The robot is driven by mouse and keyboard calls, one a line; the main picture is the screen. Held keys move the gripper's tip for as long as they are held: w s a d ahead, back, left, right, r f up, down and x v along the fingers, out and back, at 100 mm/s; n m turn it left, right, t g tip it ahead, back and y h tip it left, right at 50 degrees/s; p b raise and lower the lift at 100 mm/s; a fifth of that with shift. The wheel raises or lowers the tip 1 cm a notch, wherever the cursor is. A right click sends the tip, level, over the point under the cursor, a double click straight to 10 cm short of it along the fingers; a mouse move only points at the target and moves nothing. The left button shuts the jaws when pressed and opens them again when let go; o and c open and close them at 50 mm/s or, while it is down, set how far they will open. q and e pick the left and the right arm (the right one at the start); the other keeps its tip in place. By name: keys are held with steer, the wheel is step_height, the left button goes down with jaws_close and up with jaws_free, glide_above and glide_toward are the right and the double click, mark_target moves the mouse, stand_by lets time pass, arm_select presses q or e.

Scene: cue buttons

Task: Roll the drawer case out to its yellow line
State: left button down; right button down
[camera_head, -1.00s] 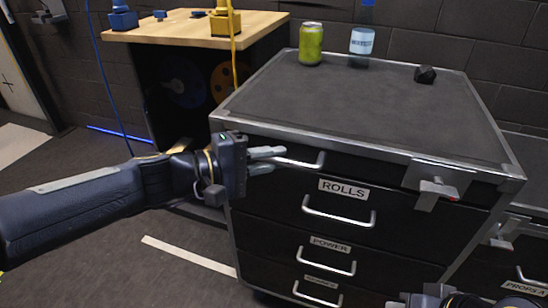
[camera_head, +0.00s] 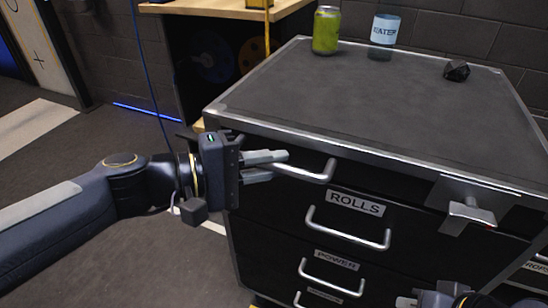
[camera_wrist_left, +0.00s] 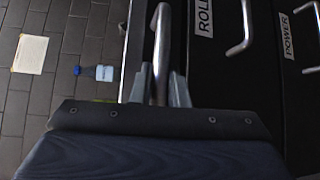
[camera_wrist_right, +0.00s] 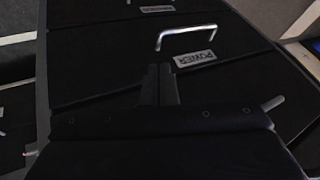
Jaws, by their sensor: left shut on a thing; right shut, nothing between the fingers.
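The drawer case (camera_head: 380,110) is black with grey metal edges and fills the right of the head view. Its drawers carry bar handles and labels such as ROLLS (camera_head: 357,203) and POWER. My left gripper (camera_head: 268,166) is shut on the silver top handle (camera_head: 318,174) near the case's front left corner. The left wrist view shows that handle (camera_wrist_left: 161,50) between the fingers. I cannot make out the yellow line for certain.
A green can (camera_head: 326,30), a water bottle (camera_head: 384,32) and a dark lump (camera_head: 456,70) stand on the case top. A T-shaped lever (camera_head: 470,213) juts from its front right. A wooden-topped bench (camera_head: 205,8) stands behind left. Floor on the left is open.

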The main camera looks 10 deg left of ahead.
arm_select(q)
steer(key=shift+s+a, duration=0.2)
steer(key=shift+s, duration=0.4)
steer(key=c, duration=1.4)
jaws_free()
steer(key=p+v, duration=0.1)
steer(key=v, duration=0.7)
steer(key=shift+p, duration=0.4)
